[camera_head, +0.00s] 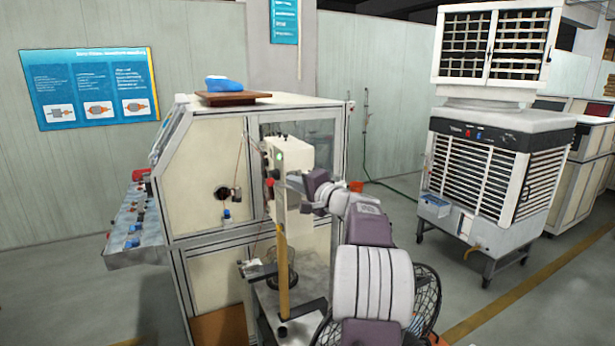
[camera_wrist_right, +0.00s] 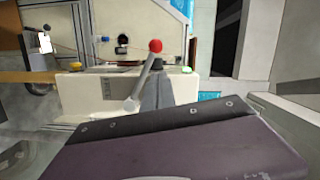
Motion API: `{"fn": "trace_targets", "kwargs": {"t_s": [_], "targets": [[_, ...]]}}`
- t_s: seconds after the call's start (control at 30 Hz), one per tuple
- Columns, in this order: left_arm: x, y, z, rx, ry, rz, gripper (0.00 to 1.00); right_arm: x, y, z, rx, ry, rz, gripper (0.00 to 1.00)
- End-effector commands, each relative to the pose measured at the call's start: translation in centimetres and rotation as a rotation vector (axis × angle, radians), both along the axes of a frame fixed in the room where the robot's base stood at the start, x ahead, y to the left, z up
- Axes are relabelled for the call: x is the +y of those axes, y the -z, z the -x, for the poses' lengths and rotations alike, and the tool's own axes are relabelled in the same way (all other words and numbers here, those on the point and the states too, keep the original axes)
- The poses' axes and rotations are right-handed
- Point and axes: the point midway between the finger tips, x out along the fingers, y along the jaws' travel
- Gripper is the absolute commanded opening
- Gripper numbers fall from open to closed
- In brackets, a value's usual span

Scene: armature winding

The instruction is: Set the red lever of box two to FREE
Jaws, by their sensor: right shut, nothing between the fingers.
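A cream box (camera_head: 292,155) stands on a tan post beside the large machine. In the right wrist view, the same cream box (camera_wrist_right: 95,97) carries a grey lever with a red ball end (camera_wrist_right: 155,46), tilted up to the right. Small red parts (camera_head: 270,181) show on the box's left face in the head view. My right gripper (camera_head: 296,184) is at the box's right side, shut and empty. In the wrist view its grey fingers (camera_wrist_right: 158,92) are close beside the lever shaft; I cannot tell if they touch. Lever markings and the box number are not readable. My left gripper is not in view.
The large cream machine (camera_head: 205,200) with a sloped control panel (camera_head: 136,222) stands behind and left of the box. A wire-guarded fan (camera_head: 428,300) is near my right arm. An air cooler (camera_head: 492,165) stands at the right, with open floor before it.

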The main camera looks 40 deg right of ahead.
Motion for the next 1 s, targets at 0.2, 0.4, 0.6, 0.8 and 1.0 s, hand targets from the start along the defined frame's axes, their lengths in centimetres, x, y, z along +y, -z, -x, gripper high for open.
{"fn": "trace_targets", "kwargs": {"t_s": [0.2,0.4,0.6,0.8,1.0], "targets": [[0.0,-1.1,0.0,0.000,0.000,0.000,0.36,1.9,0.4,-2.0,-0.001,-0.002,0.000,0.00],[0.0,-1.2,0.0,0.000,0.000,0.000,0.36,2.1,0.6,-2.4,0.000,0.001,0.001,0.00],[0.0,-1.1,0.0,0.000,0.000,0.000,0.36,2.1,0.7,-2.3,0.000,0.001,0.002,0.00],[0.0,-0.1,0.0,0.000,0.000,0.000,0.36,2.3,1.2,-2.4,0.007,0.000,0.026,0.00],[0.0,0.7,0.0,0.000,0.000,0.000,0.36,2.4,1.4,-2.4,0.018,-0.001,0.063,0.00]]}}
